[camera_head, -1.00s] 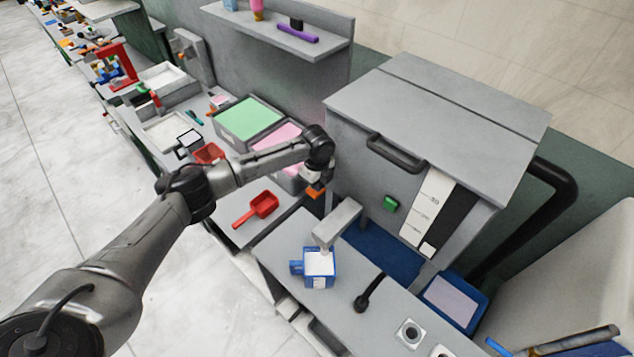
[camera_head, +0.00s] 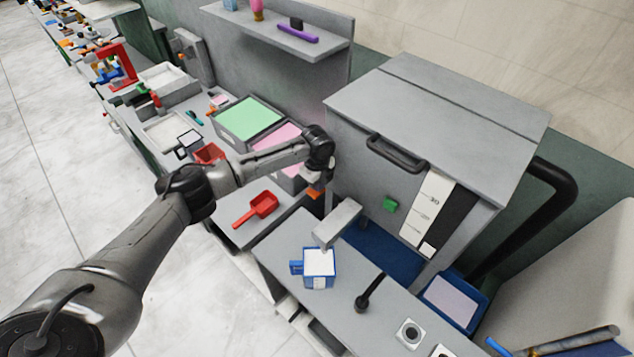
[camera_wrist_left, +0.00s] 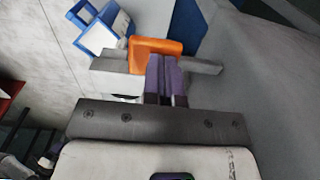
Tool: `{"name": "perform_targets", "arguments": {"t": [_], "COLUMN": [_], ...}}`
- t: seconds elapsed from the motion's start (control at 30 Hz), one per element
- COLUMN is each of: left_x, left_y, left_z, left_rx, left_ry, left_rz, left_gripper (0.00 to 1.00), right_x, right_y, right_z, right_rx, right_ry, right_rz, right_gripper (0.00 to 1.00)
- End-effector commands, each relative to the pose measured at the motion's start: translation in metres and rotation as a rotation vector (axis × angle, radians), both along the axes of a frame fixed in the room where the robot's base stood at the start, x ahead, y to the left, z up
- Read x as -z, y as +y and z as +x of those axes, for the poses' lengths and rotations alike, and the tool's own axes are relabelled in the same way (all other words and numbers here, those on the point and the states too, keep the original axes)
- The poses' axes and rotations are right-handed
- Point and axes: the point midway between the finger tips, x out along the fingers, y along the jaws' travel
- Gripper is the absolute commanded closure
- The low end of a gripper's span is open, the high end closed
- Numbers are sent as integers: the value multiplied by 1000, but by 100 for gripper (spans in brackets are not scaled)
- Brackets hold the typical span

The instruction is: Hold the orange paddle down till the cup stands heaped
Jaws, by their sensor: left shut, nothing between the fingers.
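The orange paddle (camera_head: 314,194) sits at the left front of the grey press, partly hidden by my left gripper (camera_head: 317,186). In the left wrist view the paddle (camera_wrist_left: 165,45) is a bright orange block right at the tips of my shut purple fingers (camera_wrist_left: 166,75). The fingers look pressed to it, with nothing between them; actual contact is hard to tell. The blue cup (camera_head: 319,282) stands upright under the grey spout (camera_head: 336,222), with white stuff showing at its top. Part of it also shows in the left wrist view (camera_wrist_left: 112,20). My right gripper is not in view.
The grey press body (camera_head: 430,110) with a scale and green button (camera_head: 390,204) stands to the right of my gripper. A red scoop (camera_head: 257,208) lies on the counter at left. A black lever (camera_head: 368,294) stands right of the cup. Green and pink bins stand behind.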

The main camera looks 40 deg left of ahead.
Motion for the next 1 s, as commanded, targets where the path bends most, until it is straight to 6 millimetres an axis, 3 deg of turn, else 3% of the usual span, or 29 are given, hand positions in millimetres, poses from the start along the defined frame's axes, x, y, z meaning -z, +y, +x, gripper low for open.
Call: {"name": "perform_targets", "arguments": {"t": [0.03, 0.77, 1.0], "left_x": [9, 9, -6], "left_y": [2, 1, 2], "left_z": [-3, -4, -4], "left_rx": [-2, -1, -2], "left_ry": [11, 11, 11], "left_rz": [7, 6, 5], "left_gripper": [100, 100, 100], "right_x": [1, 1, -13], "right_y": [0, 3, 3], "right_z": [0, 0, 0], "right_rx": [0, 7, 7], "right_ry": [0, 1, 1], "right_rz": [0, 11, 11], "right_gripper": [57, 57, 57]}}
